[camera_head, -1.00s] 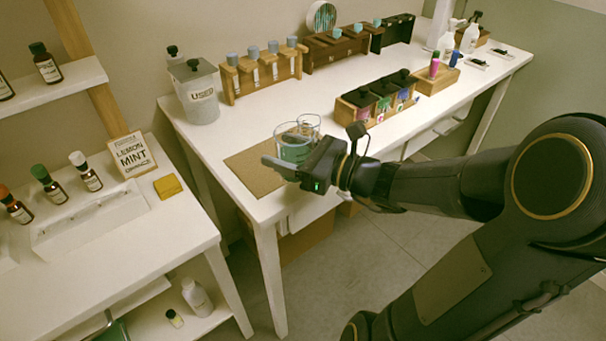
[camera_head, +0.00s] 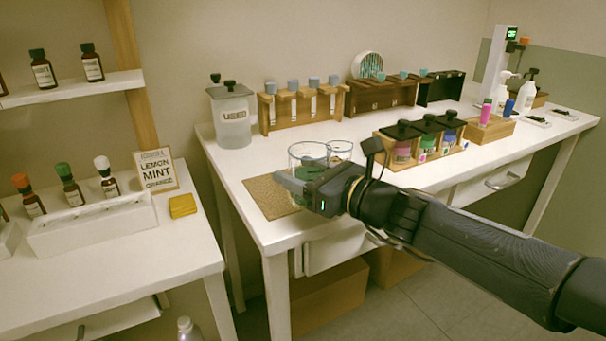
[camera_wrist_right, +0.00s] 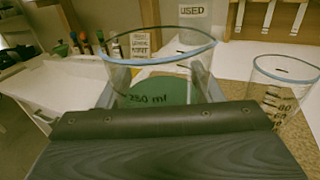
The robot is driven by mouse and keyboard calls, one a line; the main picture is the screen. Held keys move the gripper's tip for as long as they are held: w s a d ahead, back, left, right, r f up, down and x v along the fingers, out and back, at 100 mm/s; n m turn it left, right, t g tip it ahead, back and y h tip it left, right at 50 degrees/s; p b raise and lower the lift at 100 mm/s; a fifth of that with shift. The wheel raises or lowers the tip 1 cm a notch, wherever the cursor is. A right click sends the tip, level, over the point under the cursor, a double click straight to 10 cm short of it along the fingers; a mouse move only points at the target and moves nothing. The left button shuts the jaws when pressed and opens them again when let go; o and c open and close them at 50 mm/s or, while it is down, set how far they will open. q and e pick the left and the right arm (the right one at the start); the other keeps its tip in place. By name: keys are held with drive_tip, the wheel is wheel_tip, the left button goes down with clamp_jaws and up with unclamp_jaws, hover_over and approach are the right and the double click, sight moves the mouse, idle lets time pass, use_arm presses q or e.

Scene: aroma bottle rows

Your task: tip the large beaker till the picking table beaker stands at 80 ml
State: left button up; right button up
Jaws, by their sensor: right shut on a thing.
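The large beaker (camera_head: 308,157) is clear glass, with green liquid low in it. My right gripper (camera_head: 298,184) is shut around it at the near end of the picking table. The beaker looks about upright. In the right wrist view, the large beaker (camera_wrist_right: 160,50) shows a blue rim and a "250 ml" mark; the gripper hides its lower front. The smaller beaker (camera_head: 341,150) stands just behind and to the right. In the right wrist view, the smaller beaker (camera_wrist_right: 283,92) shows graduation marks including 80; I cannot tell its liquid level. My left gripper is out of view.
A brown mat (camera_head: 268,197) lies under the beaker area. A "USED" jar (camera_head: 232,117) and a wooden bottle rack (camera_head: 265,112) stand behind. A block of dark-lidded jars (camera_head: 418,141) stands to the right. A side shelf with a yellow sponge (camera_head: 183,206) is left.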

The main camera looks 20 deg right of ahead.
sight(312, 150)
drive_tip(key=shift+w+d+r+m+p, duration=0.25)
drive_tip(key=shift+m+p, duration=0.5)
drive_tip(key=shift+p, duration=0.5)
drive_tip(key=shift+w+d+r+m+p, duration=0.1)
drive_tip(key=shift+w+d+m+p, duration=0.2)
drive_tip(key=shift+m+p, duration=0.7)
idle(1.1)
drive_tip(key=shift+w+d+r+m+g+p, duration=0.15)
drive_tip(key=shift+d+m+p, duration=0.3)
drive_tip(key=shift+p, duration=0.7)
drive_tip(key=shift+w+d+f+m+g+p, duration=0.2)
drive_tip(key=shift+m+p, duration=0.3)
drive_tip(key=shift+p, duration=0.6)
idle(0.4)
drive_tip(key=shift+w+d+r+m+p, duration=0.1)
drive_tip(key=shift+d+r+m+p, duration=0.05)
drive_tip(key=shift+r+p, duration=0.55)
drive_tip(key=shift+d+r+m+p, duration=0.15)
drive_tip(key=shift+r+p, duration=0.3)
drive_tip(key=shift+p, duration=0.35)
idle(0.5)
